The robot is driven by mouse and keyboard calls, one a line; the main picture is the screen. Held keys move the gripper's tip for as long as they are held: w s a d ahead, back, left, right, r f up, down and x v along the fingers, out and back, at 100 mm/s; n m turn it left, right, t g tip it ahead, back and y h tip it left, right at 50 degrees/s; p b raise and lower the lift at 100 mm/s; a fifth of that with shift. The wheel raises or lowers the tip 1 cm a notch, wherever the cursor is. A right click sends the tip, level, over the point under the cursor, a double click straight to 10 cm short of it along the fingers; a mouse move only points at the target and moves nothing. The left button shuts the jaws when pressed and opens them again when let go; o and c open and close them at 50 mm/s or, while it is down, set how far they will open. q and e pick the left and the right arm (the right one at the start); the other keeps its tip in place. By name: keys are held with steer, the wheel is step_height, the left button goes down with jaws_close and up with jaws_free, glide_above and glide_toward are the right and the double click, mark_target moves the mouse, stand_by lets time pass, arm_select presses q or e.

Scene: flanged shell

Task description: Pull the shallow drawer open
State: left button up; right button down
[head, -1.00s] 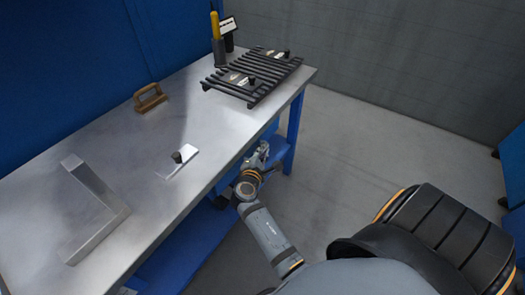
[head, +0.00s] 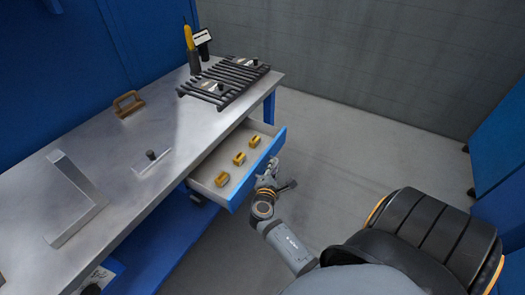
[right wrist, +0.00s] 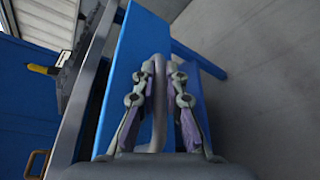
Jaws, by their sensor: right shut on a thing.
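The shallow drawer (head: 225,180) stands open below the right part of the bench top, its pale tray showing behind a blue front (head: 257,168). In the right wrist view the blue front (right wrist: 128,55) lies just ahead of the fingers. My right gripper (head: 267,177) is at the drawer's outer face; in the right wrist view the gripper (right wrist: 160,85) is shut on the grey bar handle (right wrist: 158,105), which runs between its fingers. The head view hides most of the handle. My left gripper is not in view.
Three yellow pieces (head: 239,159) lie in the drawer. On the metal bench (head: 115,150) are a black slatted rack (head: 222,82), a brown handled block (head: 128,103), an L-shaped metal piece (head: 80,200) and a small plate with a knob (head: 152,162). Floor to the right is clear.

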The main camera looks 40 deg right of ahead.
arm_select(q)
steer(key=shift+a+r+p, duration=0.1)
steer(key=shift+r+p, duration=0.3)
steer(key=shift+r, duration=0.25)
arm_select(e)
steer(key=s, duration=0.1)
steer(key=s+d, duration=0.1)
steer(key=s, duration=0.2)
steer(key=shift+d+r, duration=0.1)
steer(key=shift+d, duration=0.3)
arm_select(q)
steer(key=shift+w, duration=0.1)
arm_select(e)
steer(key=c, duration=1.7)
jaws_free()
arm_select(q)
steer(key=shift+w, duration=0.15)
